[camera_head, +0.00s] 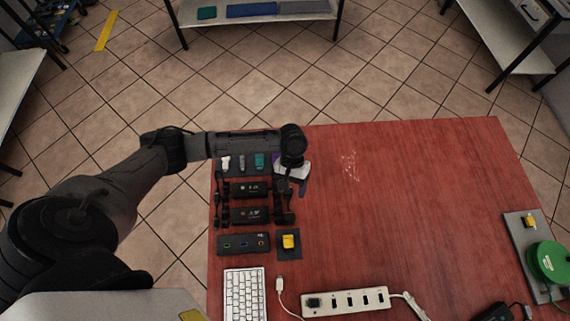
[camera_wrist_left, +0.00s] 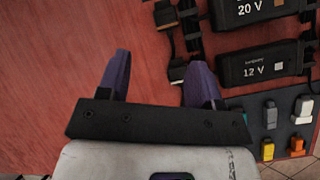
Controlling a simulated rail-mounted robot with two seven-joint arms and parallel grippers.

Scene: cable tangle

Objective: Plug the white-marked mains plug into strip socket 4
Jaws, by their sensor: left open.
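The white power strip (camera_head: 345,302) lies at the table's front edge, with several sockets in a row; a dark block sits at its left end. My left gripper (camera_head: 297,178) is above the table by the adapters' right side. My right gripper is not in view.
Black adapters marked 20 V (camera_wrist_left: 250,8) and 12 V (camera_wrist_left: 262,66) lie with bundled leads. A grey mat (camera_wrist_left: 280,127) holds coloured pieces. A keyboard (camera_head: 244,295), black box (camera_head: 242,244), yellow piece (camera_head: 289,241) and green reel (camera_head: 548,262) stand around. The table's middle right is clear.

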